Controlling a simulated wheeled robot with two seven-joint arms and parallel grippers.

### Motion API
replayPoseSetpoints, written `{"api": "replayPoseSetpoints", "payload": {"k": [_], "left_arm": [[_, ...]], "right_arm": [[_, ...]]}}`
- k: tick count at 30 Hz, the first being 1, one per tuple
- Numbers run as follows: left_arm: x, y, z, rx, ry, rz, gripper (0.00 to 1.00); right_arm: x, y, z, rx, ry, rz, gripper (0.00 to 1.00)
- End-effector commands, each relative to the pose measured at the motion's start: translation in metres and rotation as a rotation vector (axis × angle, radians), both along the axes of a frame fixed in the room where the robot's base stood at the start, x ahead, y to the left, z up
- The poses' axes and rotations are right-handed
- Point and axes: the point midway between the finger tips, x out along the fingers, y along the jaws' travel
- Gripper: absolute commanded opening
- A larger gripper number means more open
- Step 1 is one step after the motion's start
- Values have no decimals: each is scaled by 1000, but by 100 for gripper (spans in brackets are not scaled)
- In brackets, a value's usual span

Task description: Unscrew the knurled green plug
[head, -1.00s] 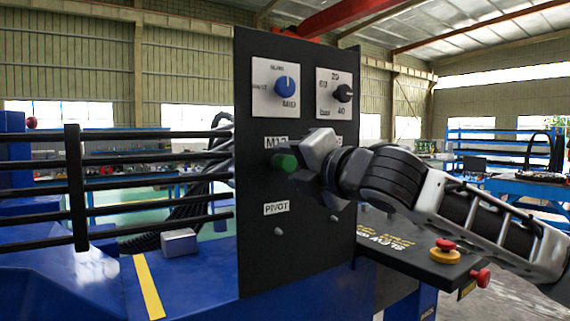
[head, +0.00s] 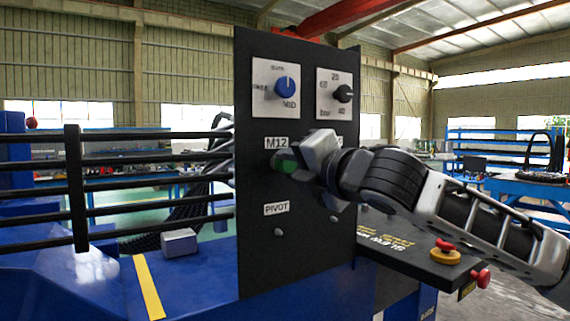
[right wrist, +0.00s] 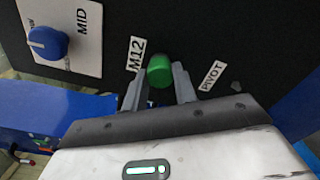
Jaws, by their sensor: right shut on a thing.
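The knurled green plug (head: 287,165) sits on the dark panel (head: 290,275), just below the M12 label (head: 276,142). My right gripper (head: 283,160) is shut on it, reaching in from the right and partly covering it. In the right wrist view the green plug (right wrist: 159,71) shows between the two grey fingers (right wrist: 160,84), with its round end against or close to the panel; the exact gap cannot be told. My left gripper is not in view.
A blue knob (head: 287,84) and a black knob (head: 344,93) are above the plug. The PIVOT label (head: 276,208) is below. Black rails (head: 120,185) stand left of the panel. A red and yellow button (head: 445,252) sits on a ledge at lower right.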

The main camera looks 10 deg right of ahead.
Motion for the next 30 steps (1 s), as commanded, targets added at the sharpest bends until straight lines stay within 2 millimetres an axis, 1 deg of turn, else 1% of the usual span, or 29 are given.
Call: {"api": "replayPoseSetpoints", "payload": {"k": [1,5,7,12,15,18,24,26,30], "left_arm": [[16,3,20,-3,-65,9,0],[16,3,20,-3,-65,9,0],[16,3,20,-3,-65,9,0],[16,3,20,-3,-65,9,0],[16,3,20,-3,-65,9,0],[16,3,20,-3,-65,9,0],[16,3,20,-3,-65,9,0],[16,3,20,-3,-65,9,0],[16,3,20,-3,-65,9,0]], "right_arm": [[0,-1,1,0,1,-1,0],[-1,-1,1,-2,1,-1,0],[-1,-1,2,-42,-14,-2,0],[-1,-1,2,-295,-107,-2,0],[-1,-1,1,-399,-143,-2,0],[-1,-1,1,-428,-154,-2,0],[-1,-1,1,-428,-153,-1,0],[-1,-1,1,-459,-165,-1,0],[-1,-1,1,-660,-238,-2,0]]}}
